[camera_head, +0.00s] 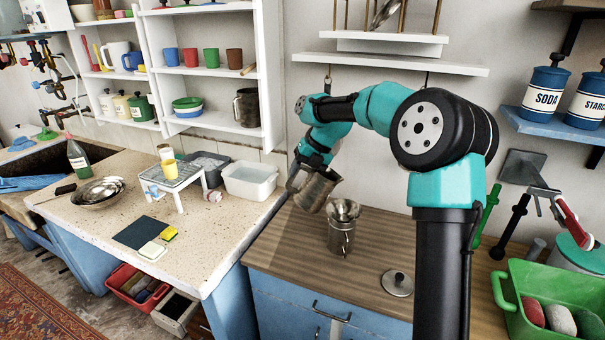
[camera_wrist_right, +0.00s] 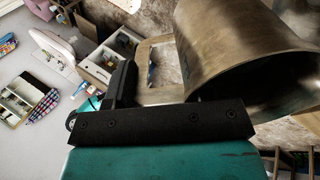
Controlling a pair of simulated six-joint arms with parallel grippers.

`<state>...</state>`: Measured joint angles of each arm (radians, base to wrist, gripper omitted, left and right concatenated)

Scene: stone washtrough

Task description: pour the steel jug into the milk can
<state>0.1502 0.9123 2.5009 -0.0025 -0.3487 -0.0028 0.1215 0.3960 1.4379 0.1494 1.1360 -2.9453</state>
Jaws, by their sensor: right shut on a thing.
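The steel jug (camera_head: 317,191) hangs tilted in the air, just left of and above the milk can. My right gripper (camera_head: 295,181) is shut on its handle side. In the right wrist view the jug (camera_wrist_right: 235,45) fills the upper right, with its handle loop (camera_wrist_right: 157,65) by the gripper. The milk can (camera_head: 341,239) stands upright on the wooden counter. A steel funnel (camera_head: 343,210) sits in its mouth. A round lid (camera_head: 397,282) lies on the counter to the right. No liquid stream shows. My left gripper is not in view.
My right arm spans the wooden counter (camera_head: 285,243). A green tub (camera_head: 520,300) stands at right, a white shelf (camera_head: 390,64) hangs above. To the left is the stone worktop (camera_head: 100,225) with a white basin (camera_head: 250,180). The counter's front left is bare.

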